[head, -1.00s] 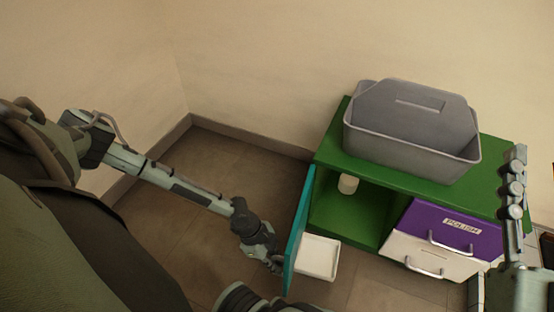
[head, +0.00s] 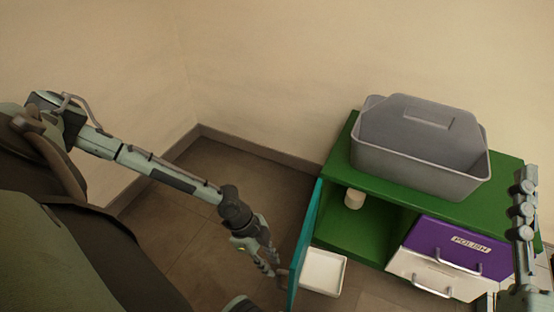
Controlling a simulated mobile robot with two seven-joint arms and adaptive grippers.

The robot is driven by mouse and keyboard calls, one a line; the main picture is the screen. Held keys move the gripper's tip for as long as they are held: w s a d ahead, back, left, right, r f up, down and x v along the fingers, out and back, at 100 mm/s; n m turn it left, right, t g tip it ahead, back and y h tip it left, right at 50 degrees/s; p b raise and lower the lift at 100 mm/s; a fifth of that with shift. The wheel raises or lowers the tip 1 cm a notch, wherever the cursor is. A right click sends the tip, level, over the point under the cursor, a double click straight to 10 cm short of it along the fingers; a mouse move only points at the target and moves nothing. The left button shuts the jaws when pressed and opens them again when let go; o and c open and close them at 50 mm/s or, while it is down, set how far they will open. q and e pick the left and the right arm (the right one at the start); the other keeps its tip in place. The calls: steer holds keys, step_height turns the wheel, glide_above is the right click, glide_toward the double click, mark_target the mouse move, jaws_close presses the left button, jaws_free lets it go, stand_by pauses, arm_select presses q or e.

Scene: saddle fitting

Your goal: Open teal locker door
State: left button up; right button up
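The teal locker door (head: 304,245) stands swung open on the left side of the green cabinet (head: 341,142). The compartment behind it is exposed. My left gripper (head: 277,274) is at the outer face of the door, near its free edge. Its fingers are small and partly hidden by the door edge, so I cannot tell if they are shut on a handle. A piece of my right arm (head: 524,230) shows at the right edge; its fingers are not visible.
A grey carrier tote (head: 420,165) stands on the cabinet top. A white tray (head: 324,272) lies on the floor by the door. A purple POLISH drawer (head: 450,249) and a white drawer (head: 430,276) are at right, both with handles.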

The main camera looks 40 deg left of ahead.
arm_select(q)
steer(key=shift+v, duration=2.05)
